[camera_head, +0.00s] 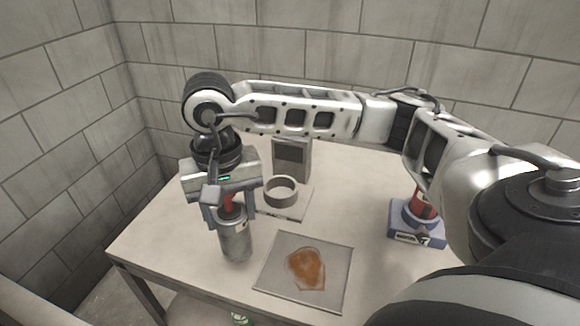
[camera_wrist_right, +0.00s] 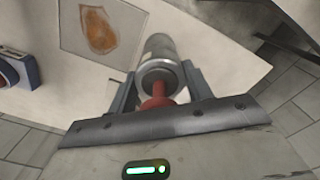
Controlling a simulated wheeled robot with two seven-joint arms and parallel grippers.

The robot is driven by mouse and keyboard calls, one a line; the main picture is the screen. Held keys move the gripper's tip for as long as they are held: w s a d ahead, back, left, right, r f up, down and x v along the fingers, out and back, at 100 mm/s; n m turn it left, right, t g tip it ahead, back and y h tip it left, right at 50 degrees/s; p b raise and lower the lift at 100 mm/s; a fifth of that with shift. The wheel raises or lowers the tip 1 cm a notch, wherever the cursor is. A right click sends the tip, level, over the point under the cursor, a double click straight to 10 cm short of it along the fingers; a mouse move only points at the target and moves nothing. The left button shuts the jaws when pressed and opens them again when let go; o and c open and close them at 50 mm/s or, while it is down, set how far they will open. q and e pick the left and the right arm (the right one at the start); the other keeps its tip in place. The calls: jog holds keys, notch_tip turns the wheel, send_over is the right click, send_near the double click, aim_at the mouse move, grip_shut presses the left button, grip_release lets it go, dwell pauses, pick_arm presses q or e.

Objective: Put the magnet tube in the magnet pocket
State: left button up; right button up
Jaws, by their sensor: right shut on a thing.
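My right gripper (camera_head: 228,213) points down and is shut on a grey metal cylinder with a red upper part (camera_head: 237,243), which looks like the magnet tube. It is upright over the left front of the table; I cannot tell whether its base touches. In the right wrist view the cylinder (camera_wrist_right: 159,52) lies between the fingers, its red part (camera_wrist_right: 160,97) nearest the palm. A blue block (camera_head: 417,235) with a pale front label stands at the right, with a red piece (camera_head: 423,205) on or in it, partly behind my arm. I cannot tell which thing is the magnet pocket. My left gripper is out of view.
A flat grey sheet with an orange-brown patch (camera_head: 265,284) lies at the front, right of the cylinder. Behind are a grey ring (camera_head: 281,196) on a pale plate and a grey box with a dark panel (camera_head: 291,170). The table between sheet and blue block is clear.

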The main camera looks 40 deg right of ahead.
jog(key=s+d+r+m+b, duration=0.1)
jog(key=s+d+r+m, duration=0.35)
jog(key=m, duration=1.05)
jog(key=s+d+r+m+b, duration=0.15)
jog(key=d+r+m, duration=0.35)
jog(key=d+m, duration=0.7)
pick_arm(q)
jog(key=p, duration=0.2)
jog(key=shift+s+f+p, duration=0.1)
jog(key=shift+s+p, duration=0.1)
jog(key=shift+p, duration=0.1)
pick_arm(e)
jog(key=w+d+f+m, duration=0.2)
jog(key=w+f+m, duration=0.1)
jog(key=w+f, duration=0.9)
jog(key=shift+w+f, duration=0.4)
jog(key=shift+w, duration=0.5)
jog(key=shift+f, duration=0.1)
jog(key=o, duration=1.5)
